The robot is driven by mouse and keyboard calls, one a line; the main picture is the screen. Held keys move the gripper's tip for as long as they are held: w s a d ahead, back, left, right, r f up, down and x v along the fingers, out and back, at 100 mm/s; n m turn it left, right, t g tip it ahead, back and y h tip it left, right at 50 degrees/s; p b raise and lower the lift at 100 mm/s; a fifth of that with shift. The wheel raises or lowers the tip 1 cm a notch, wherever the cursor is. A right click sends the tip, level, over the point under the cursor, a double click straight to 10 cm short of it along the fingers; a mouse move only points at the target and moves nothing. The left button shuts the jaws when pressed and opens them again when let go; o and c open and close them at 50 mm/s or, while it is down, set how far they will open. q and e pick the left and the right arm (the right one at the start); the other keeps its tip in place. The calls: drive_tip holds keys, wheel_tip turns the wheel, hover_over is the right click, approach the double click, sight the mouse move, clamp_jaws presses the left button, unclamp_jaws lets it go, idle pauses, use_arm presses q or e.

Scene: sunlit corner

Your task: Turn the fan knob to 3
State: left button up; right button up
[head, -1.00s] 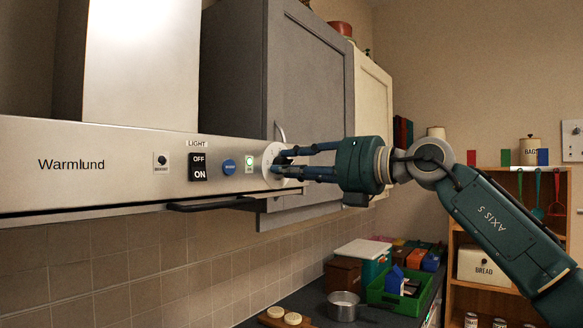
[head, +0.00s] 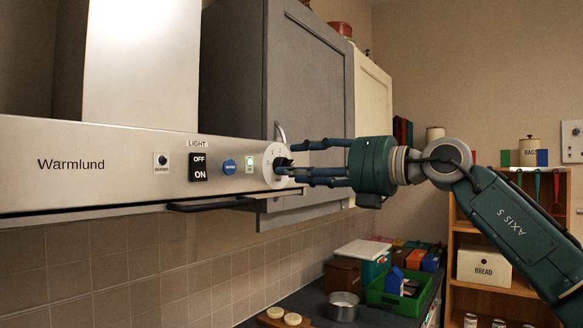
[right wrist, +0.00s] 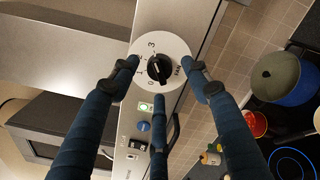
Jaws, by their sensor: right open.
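The fan knob (right wrist: 160,69) is black with a raised bar, on a round white dial (right wrist: 176,52) marked 0, 1, 2, 3 and FAN. Its bar slants from upper left to lower right in the right wrist view; I cannot tell surely which number it marks. In the head view the dial (head: 270,160) sits at the right end of the range hood's front (head: 120,170). My right gripper (head: 300,163) is open in front of the knob, its blue fingers spread around it and apart from it. The fingers also show in the right wrist view (right wrist: 158,78). My left gripper is out of view.
Left of the dial are a lit green indicator (head: 249,163), a blue button (head: 229,167) and the light switch (head: 198,167). A dark rail (head: 210,204) runs below. A grey cabinet (head: 310,90) stands close behind. A pot (right wrist: 284,78) is on the stove below.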

drive_tip(key=v, duration=0.9)
drive_tip(key=shift+s+d, duration=0.2)
drive_tip(key=shift+d, duration=0.15)
